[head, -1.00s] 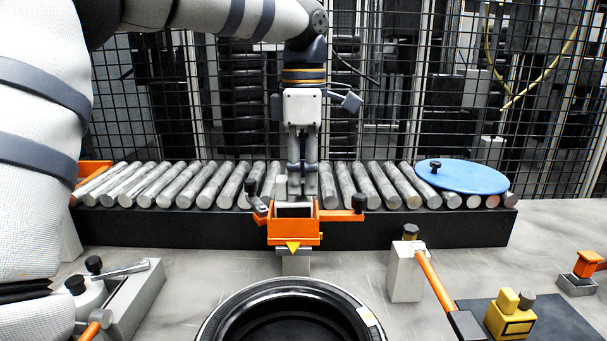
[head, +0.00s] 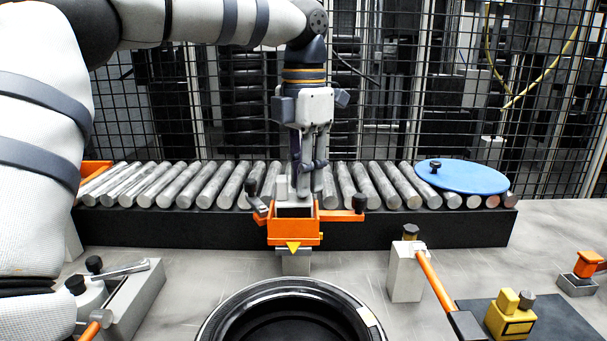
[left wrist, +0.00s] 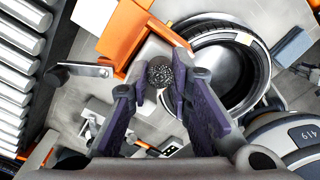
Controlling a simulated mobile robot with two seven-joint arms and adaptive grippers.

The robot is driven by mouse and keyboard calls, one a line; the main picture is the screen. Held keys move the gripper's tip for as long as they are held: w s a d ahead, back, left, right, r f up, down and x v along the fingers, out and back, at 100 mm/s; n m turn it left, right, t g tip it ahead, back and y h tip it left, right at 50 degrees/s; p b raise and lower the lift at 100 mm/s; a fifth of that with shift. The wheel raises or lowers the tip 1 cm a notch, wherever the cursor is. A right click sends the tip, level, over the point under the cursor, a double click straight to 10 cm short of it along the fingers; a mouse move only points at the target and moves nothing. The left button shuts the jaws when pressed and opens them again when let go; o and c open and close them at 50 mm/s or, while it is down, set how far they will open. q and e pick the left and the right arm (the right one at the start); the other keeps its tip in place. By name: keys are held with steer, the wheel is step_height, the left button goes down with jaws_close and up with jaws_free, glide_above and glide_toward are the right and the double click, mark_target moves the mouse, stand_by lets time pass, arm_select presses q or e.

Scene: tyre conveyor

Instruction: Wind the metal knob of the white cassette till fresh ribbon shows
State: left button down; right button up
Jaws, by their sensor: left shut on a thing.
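My left gripper (head: 303,190) points down over the orange holder (head: 293,238) in the head view. In the left wrist view, its two fingers (left wrist: 158,88) are shut on the round, knurled metal knob (left wrist: 160,72). The knob sits on a pale block, apparently the white cassette (left wrist: 153,47), beside the orange body. In the head view the fingers and holder walls hide the knob and most of the cassette. I cannot make out the ribbon's state. My right gripper is not in view.
A black-knobbed lever (head: 256,202) and an orange arm (head: 340,215) flank the holder. A roller conveyor (head: 160,222) runs behind, with a blue disc (head: 462,176) on it. A tyre (head: 290,293) lies in front. A grey post (head: 406,273) stands right of it.

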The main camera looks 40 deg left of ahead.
arm_select(q)
steer(key=shift+n, duration=0.4)
steer(key=c, duration=1.4)
jaws_free()
steer(key=shift+c, duration=0.2)
step_height(320, 180, up, 12)
